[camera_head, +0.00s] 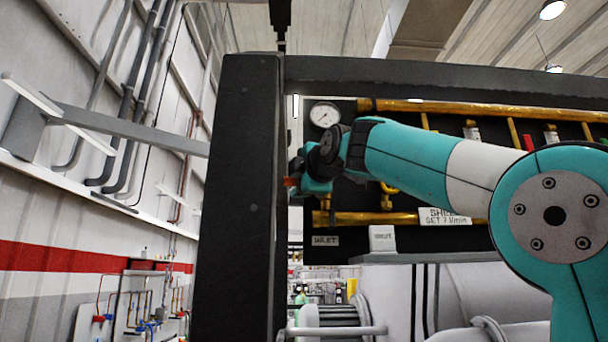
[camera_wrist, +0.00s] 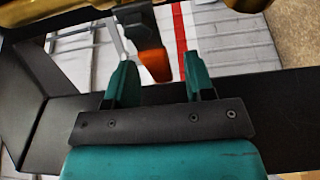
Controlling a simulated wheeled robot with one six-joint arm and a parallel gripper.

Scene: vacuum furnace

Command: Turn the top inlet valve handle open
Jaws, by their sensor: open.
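An orange valve handle (camera_wrist: 153,64) hangs from a dark stem at the top of the wrist view. In that view its tip lies between the two teal fingers of my gripper (camera_wrist: 158,75), with a gap on each side. My gripper is open and does not visibly grasp it. In the head view my gripper (camera_head: 303,183) is at the left end of the pipe panel, beside the dark post. A small red-orange bit (camera_head: 291,182) shows at its left. My arm hides much of the valve there.
A dark frame post (camera_head: 238,200) stands just left of my gripper, with a beam (camera_head: 440,82) above. Brass pipes (camera_head: 470,107) run across the panel, with a gauge (camera_head: 324,114) at upper left. A white vessel (camera_head: 465,290) lies below.

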